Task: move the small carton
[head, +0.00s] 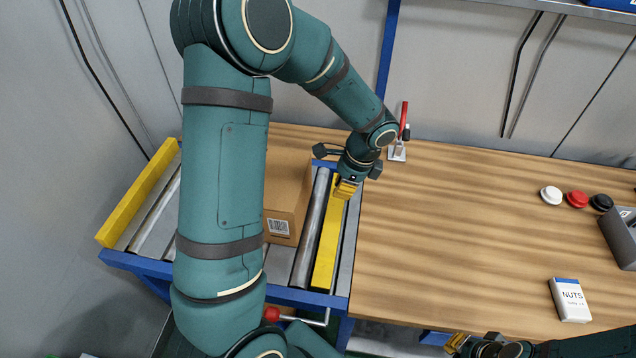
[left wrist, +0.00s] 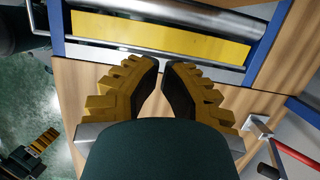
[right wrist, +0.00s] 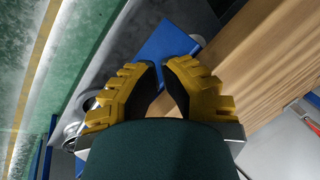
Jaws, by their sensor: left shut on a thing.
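A brown cardboard carton (head: 285,199) with a white barcode label sits on the roller conveyor (head: 306,262). My left arm hides its left part. A small white and blue carton marked NUTS (head: 570,300) stands on the wooden table at the right. My left gripper (head: 346,188) is at the yellow guide bar (head: 328,245), right of the cardboard carton and apart from it. It is shut on that bar, though the contact is hard to see; the bar also shows in the left wrist view (left wrist: 200,50). My right gripper (head: 455,343) is at the table's front edge, fingertips close together, holding nothing visible.
A second yellow guide (head: 138,192) runs along the conveyor's left side. A red-handled clamp (head: 402,135) stands behind my left gripper. White, red (head: 577,199) and black round pieces and a grey bin (head: 622,240) are at the right. The middle of the table (head: 450,230) is clear.

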